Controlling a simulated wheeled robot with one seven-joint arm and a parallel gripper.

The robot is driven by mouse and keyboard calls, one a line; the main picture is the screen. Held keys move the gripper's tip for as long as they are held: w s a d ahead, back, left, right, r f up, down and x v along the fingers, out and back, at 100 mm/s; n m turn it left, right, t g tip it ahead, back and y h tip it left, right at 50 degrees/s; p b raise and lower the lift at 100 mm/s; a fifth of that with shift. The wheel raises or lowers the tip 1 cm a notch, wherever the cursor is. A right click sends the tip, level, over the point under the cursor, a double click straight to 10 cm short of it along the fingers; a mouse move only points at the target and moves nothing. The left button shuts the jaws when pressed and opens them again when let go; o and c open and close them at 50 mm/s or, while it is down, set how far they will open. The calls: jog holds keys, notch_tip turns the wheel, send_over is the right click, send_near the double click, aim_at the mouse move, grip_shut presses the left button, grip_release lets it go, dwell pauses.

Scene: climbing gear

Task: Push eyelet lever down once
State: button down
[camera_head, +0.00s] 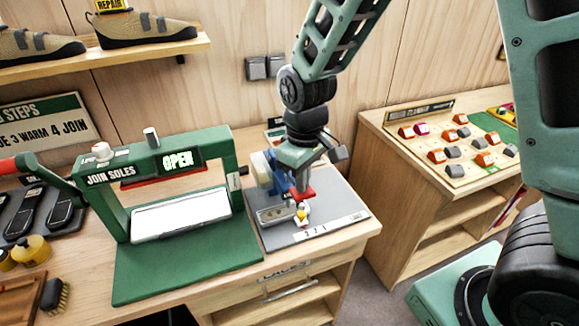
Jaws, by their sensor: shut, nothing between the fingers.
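The eyelet press (262,172), a blue device, stands on a grey base plate (338,207) at the right end of the workbench. My gripper (301,186) points down directly over it and hides much of the press. A red part (309,194) shows beside the fingertips; I cannot tell whether it is the lever's handle or whether my gripper touches it. My gripper is shut with nothing held. A small yellow and white piece (302,214) sits on the plate just below the fingers.
A green sole-joining press (195,160) reading "OPEN" stands left of the plate. A shelf with shoes (145,28) hangs at upper left. A wooden cabinet with climbing holds (455,140) stands at right. A brush (55,295) lies at front left.

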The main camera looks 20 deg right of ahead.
jog(key=shift+s+f+b, duration=0.1)
jog(key=shift+f+b, duration=1.15)
jog(key=shift+f, duration=0.75)
jog(key=shift+r, duration=0.15)
notch_tip(320, 180, up, 13)
jog(key=p, duration=1.1)
jog(key=s+a+f+n+b, duration=0.1)
jog(key=s+a+f+b, duration=0.1)
jog(key=s+b, duration=0.4)
jog(key=s+a+f+b, duration=0.2)
jog(key=s+a+b, duration=0.2)
jog(key=s, duration=0.9)
jog(key=shift+s+a+f+n+y+b, duration=0.15)
jog(key=shift+s+f+n+y+b, duration=0.2)
jog(key=shift+b, duration=0.7)
